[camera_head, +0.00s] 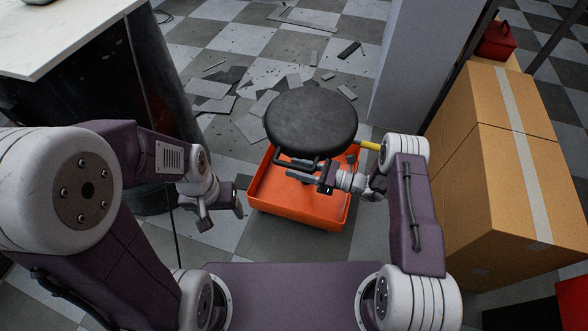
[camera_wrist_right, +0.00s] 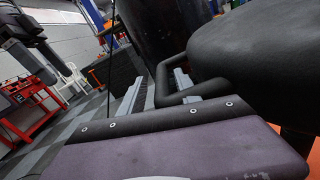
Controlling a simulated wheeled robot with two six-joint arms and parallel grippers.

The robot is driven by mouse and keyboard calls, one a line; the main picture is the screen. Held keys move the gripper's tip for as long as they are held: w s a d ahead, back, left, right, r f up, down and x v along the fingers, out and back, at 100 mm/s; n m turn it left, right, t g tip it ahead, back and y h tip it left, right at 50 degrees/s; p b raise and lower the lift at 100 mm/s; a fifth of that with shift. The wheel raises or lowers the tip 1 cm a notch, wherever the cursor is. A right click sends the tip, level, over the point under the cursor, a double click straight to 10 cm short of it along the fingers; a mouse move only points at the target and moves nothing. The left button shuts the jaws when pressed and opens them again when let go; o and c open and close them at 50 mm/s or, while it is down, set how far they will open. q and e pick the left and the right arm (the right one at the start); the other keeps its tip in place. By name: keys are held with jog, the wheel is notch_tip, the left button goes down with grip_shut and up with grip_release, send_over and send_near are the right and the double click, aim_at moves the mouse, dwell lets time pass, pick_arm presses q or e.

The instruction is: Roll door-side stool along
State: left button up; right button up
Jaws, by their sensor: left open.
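The stool has a round black padded seat (camera_head: 311,122) above an orange tray base (camera_head: 297,208). A black looped handle (camera_head: 297,163) sticks out under the seat's near edge. My right gripper (camera_head: 318,178) is at this handle, above the tray. In the right wrist view the handle (camera_wrist_right: 160,84) passes between its two parted fingers (camera_wrist_right: 158,92), with small gaps showing beside it. The seat (camera_wrist_right: 262,55) fills the upper right there. My left gripper (camera_head: 220,208) is open and empty, left of the tray and apart from it. The stool's wheels are hidden.
Stacked cardboard boxes (camera_head: 515,170) stand close on the right, beside a grey wall or column (camera_head: 415,60). A white-topped counter (camera_head: 60,35) is at the left. Broken tiles and debris (camera_head: 230,95) lie behind the stool. Checkered floor (camera_head: 275,240) in front is clear.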

jog(key=shift+w+a, duration=0.15)
jog(key=shift+a, duration=0.4)
jog(key=c, duration=0.9)
jog(key=shift+r, duration=0.1)
grip_shut()
jog(key=shift+w, duration=0.1)
